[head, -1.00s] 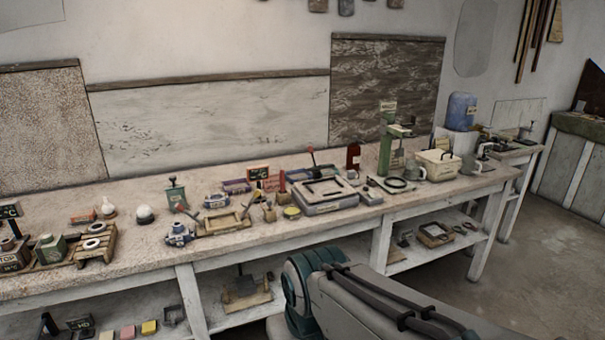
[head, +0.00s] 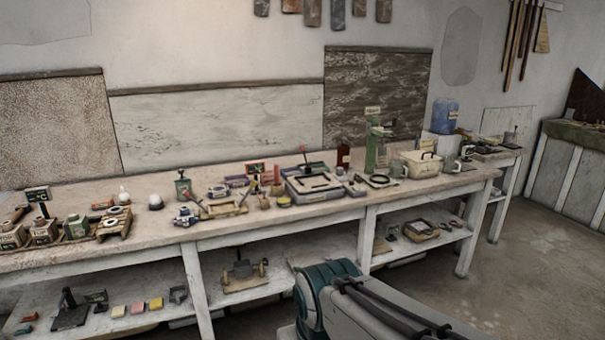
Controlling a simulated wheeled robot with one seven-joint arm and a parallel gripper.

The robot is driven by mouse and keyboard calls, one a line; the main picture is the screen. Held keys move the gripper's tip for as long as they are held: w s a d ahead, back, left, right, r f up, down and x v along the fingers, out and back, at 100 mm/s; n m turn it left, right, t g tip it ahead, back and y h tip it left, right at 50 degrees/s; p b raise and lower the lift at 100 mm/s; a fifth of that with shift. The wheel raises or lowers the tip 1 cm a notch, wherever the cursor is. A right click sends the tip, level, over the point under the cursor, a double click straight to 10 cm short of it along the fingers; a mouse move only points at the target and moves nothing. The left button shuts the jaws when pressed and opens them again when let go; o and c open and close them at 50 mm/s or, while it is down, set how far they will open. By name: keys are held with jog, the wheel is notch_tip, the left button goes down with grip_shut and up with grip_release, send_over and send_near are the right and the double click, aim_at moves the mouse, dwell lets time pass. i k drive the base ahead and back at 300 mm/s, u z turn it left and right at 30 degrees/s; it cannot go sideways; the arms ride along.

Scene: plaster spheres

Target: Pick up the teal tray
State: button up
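I cannot make out a teal tray in the head view. A pale grey tray-like box (head: 318,194) stands on the workbench (head: 150,228) right of the middle, with dark items on top. A dark shallow tray (head: 421,231) lies on the lower shelf at the right. My arm shows at the bottom, with a teal joint and a grey link. My gripper is out of the picture.
The long workbench is crowded with small tools, pots and blocks. The lower shelf (head: 225,300) holds several coloured blocks. The floor (head: 500,270) at the right is clear.

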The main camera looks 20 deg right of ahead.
aim_at(316, 168)
jog(key=z, duration=0.65)
jog(key=i, duration=0.75)
jog(key=z, duration=1.15)
jog(key=i, duration=1.5)
jog(key=u, duration=0.35)
jog(key=i, duration=0.95)
jog(key=u, duration=1.35)
jog(key=i, duration=0.5)
jog(key=u, duration=0.5)
